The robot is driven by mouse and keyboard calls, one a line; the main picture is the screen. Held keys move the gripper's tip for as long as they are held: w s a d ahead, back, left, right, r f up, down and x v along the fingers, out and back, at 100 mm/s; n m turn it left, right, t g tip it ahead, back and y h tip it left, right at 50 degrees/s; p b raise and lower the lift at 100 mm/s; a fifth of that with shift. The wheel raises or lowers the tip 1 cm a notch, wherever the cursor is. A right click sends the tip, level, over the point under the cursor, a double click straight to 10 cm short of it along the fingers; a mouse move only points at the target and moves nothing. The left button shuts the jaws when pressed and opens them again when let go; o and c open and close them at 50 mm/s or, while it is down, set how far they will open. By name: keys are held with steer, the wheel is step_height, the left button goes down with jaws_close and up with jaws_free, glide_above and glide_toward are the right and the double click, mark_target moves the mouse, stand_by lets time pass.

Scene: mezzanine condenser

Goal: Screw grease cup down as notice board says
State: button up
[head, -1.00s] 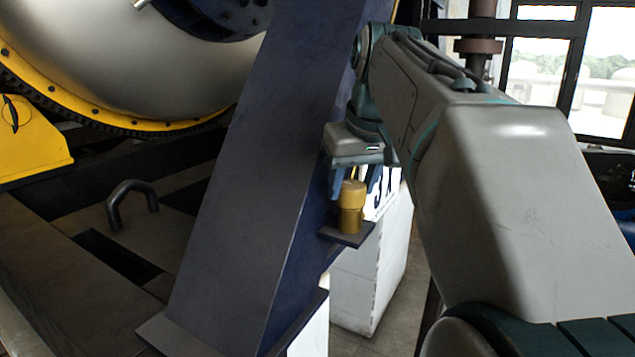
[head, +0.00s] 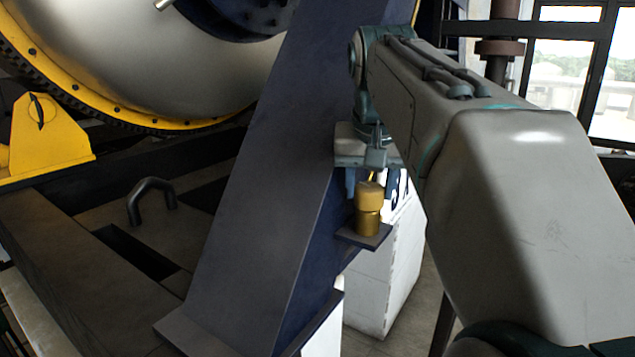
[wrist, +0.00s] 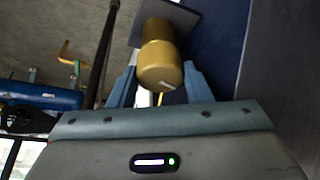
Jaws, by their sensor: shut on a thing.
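The brass grease cup (head: 368,216) stands upright on a small dark ledge (head: 363,237) at the side of the slanted dark-blue post. It has a wider round cap (head: 370,193) on a narrower body. My gripper (head: 364,188) reaches down from above with its fingers at the cap. In the wrist view the cap (wrist: 160,62) lies between the two blue-grey fingers of my gripper (wrist: 160,80), which is shut on it. A small pale mark shows on the cap's end. No notice board with readable text is in view.
The slanted post (head: 262,170) stands directly left of the cup. A white block (head: 385,280) stands behind and below the ledge. A yellow-rimmed vessel (head: 130,60) and a bent grey handle (head: 150,190) are at left. Windows are at upper right.

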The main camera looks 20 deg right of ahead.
steer(key=o, duration=1)
steer(key=shift+s+d, duration=0.1)
steer(key=shift+r, duration=0.1)
